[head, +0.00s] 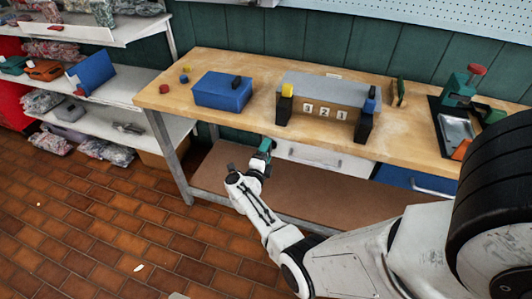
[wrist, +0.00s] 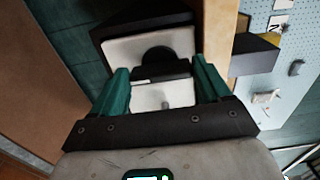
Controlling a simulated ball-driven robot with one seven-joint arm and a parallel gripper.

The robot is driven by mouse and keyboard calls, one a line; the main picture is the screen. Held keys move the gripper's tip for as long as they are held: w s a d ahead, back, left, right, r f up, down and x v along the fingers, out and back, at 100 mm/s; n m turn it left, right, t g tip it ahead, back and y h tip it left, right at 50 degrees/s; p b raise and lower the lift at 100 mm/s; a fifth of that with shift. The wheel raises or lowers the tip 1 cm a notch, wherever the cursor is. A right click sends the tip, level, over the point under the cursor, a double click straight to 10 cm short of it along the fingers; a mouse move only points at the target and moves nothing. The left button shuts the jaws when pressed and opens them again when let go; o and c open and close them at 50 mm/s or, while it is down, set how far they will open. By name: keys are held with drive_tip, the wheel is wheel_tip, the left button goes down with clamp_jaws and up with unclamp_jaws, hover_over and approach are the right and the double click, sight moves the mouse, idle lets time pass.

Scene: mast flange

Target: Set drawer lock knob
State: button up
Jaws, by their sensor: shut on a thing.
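My gripper (head: 265,148) is at the front edge of the workbench, by the left end of the white drawer (head: 318,156). In the wrist view its green fingers (wrist: 160,75) stand wide apart, one on each side of a dark lock knob (wrist: 158,57). The gripper is shut on this knob, which shows as a dark rounded shape in front of a white panel (wrist: 118,52) with a dark frame. The contact faces and the knob's setting cannot be made out. In the head view the gripper hides the knob.
The wooden workbench (head: 225,125) carries a blue box (head: 222,92), a grey stand with number tiles (head: 326,110) and a green press (head: 458,88). A blue drawer (head: 412,179) is at the right. A brown lower shelf (head: 220,180) lies under my gripper. The tiled floor at left is mostly clear.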

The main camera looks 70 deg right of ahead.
drive_tip(key=o, duration=1)
drive_tip(key=a, duration=0.3)
drive_tip(key=a+p, duration=0.1)
drive_tip(key=a, duration=0.6)
drive_tip(key=shift+s+a, duration=0.4)
